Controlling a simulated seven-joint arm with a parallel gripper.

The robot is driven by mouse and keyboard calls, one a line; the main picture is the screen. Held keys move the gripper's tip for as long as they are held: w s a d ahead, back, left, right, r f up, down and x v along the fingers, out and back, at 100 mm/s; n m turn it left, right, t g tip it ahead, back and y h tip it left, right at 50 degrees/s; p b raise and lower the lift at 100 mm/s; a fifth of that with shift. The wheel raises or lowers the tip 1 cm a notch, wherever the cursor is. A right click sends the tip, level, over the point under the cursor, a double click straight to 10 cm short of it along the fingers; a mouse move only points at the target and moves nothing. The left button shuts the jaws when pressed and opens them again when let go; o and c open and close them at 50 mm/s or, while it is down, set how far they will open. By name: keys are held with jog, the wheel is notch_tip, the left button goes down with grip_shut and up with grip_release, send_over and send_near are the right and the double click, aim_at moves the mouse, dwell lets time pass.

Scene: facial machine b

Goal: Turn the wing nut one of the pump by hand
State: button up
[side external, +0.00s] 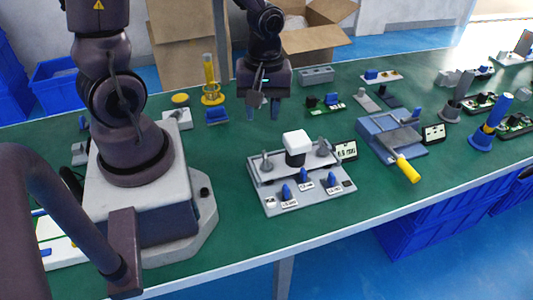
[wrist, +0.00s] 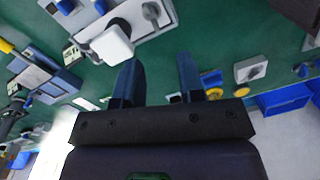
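A grey device (side external: 262,203), which I take to be the pump, stands on the green table, with a white block (side external: 297,148) on top. Small blue pieces (side external: 287,191) stand along its front beside white labels. Grey upright knobs stand at its left (side external: 266,161) and right (side external: 323,149). I cannot read which is wing nut one. My gripper (side external: 263,112) is behind the device, fingers down, apart from it. In the wrist view my gripper (wrist: 158,62) is open and empty, and the white block (wrist: 112,44) shows up and left of the fingers.
A blue-grey tray (side external: 375,127) with a yellow-handled tool (side external: 407,168) is right of the device. A yellow part (side external: 211,92) and a blue block (side external: 216,115) are left of my gripper. Green table is bare between my gripper and the device.

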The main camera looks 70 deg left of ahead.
aim_at(266, 155)
jog(key=f+n, duration=0.1)
jog(key=f, duration=0.3)
jog(key=f+n, duration=0.1)
jog(key=f, duration=0.3)
jog(key=w+f+n, duration=0.1)
jog(key=f, duration=0.3)
jog(key=shift+f+t, duration=0.3)
jog(key=shift+f, duration=0.1)
jog(key=shift+c, duration=0.2)
grip_shut()
